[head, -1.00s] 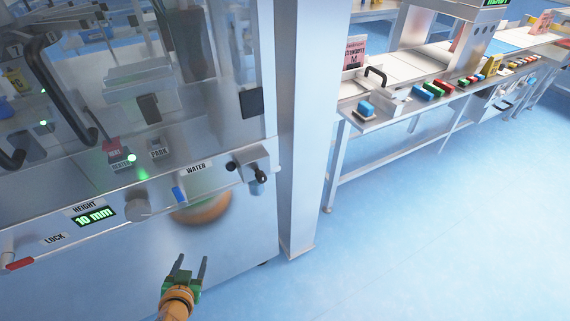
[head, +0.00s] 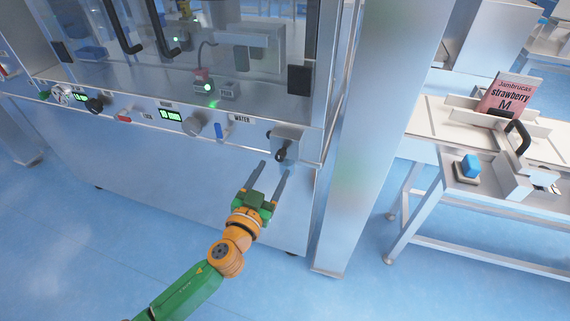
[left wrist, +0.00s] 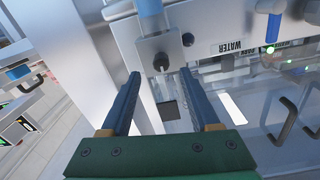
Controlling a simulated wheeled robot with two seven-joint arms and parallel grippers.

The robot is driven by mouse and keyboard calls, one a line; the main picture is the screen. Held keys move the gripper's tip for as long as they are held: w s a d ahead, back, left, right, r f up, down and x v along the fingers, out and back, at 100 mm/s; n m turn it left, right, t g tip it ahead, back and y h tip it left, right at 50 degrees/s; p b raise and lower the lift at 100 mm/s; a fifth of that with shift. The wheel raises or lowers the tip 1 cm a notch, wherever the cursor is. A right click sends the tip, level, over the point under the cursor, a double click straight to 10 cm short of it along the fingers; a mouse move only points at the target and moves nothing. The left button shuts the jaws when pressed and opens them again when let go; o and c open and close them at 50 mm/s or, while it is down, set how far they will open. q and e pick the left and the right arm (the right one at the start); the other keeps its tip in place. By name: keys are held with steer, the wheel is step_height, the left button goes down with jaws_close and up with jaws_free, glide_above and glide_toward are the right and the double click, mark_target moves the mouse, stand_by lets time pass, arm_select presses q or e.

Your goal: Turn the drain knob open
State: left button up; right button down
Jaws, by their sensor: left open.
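A black knob (head: 281,154) sits on a metal block (head: 287,136) at the right end of the machine's front panel. No drain label is readable. A blue lever (head: 218,131) is left of the WATER label. My left gripper (head: 273,167) is open and empty in front of the panel, its fingers pointing at the block from below in the head view. In the left wrist view, which is upside down, the black knob (left wrist: 161,62) shows between and beyond the two fingertips; I cannot tell whether they touch it. My right gripper is not in view.
A steel post (head: 365,140) stands right of the machine. The blue floor (head: 90,240) is clear.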

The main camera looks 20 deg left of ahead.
mark_target(279, 159)
arm_select(q)
steer(key=w, duration=0.4)
steer(key=shift+w+a+f, duration=0.1)
steer(key=shift+w, duration=0.5)
jaws_close()
